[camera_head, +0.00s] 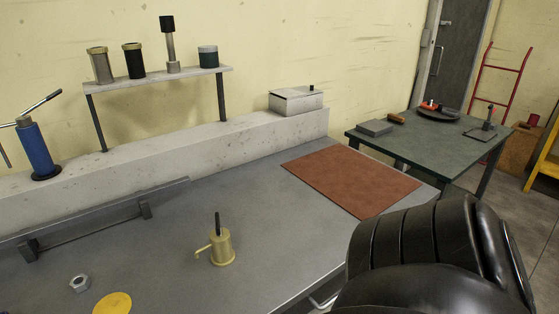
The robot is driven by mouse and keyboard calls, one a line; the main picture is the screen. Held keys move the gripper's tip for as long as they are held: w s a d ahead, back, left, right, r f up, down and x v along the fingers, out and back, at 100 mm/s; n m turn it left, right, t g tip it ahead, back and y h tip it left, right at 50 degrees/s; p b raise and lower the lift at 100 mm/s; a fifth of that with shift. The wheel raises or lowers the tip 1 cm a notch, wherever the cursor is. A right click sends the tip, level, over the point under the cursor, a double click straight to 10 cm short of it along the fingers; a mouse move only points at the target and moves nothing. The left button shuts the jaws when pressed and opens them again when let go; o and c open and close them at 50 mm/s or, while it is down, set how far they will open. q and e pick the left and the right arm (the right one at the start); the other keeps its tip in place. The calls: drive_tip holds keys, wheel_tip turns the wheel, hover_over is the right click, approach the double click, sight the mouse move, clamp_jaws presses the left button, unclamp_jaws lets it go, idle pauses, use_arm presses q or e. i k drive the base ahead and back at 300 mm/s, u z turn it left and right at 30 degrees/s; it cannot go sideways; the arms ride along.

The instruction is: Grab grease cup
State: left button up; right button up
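A small brass cup (222,248) with a side spout or handle stands upright on the grey bench, a little below the middle of the view. A dark stick-like piece rises from its top. It looks like the grease cup; nothing touches it. Neither of my grippers is in view, so I cannot see whether they are open or shut.
A yellow disc (112,304) and a hex nut (79,283) lie left of the cup. A raised rail (92,234) runs behind them. A red-brown mat (351,180) lies at right. A shelf (158,81) holds several cylinders; a blue jack (37,149) stands left.

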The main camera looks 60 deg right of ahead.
sight(222, 255)
drive_tip(key=z, duration=1.45)
drive_tip(key=k, duration=1.15)
drive_tip(key=u, duration=1.05)
drive_tip(key=i, duration=1.2)
drive_tip(key=z, duration=0.6)
